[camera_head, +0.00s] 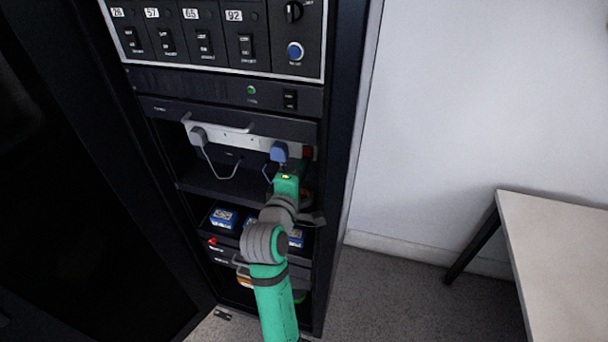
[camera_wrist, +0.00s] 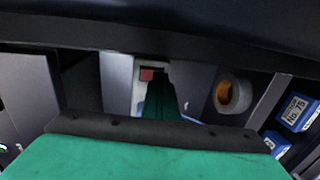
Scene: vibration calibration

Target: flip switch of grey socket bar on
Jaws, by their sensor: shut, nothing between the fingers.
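The grey socket bar (camera_head: 240,141) is mounted inside the rack below a dark panel with a handle. Its red switch (camera_head: 308,152) is at the bar's right end. The switch also shows in the wrist view (camera_wrist: 148,74), just beyond my fingertips. My gripper (camera_wrist: 160,88) is shut and empty, pointing toward the switch end of the bar. I cannot tell whether it touches the switch, nor which way the switch is set.
A roll of tape (camera_wrist: 234,95) lies right of my fingers in the wrist view. Blue boxes (camera_head: 223,217) stand on a lower shelf. Rack panels with switches (camera_head: 204,42) are above. A table (camera_head: 560,245) stands at the right, with open floor between.

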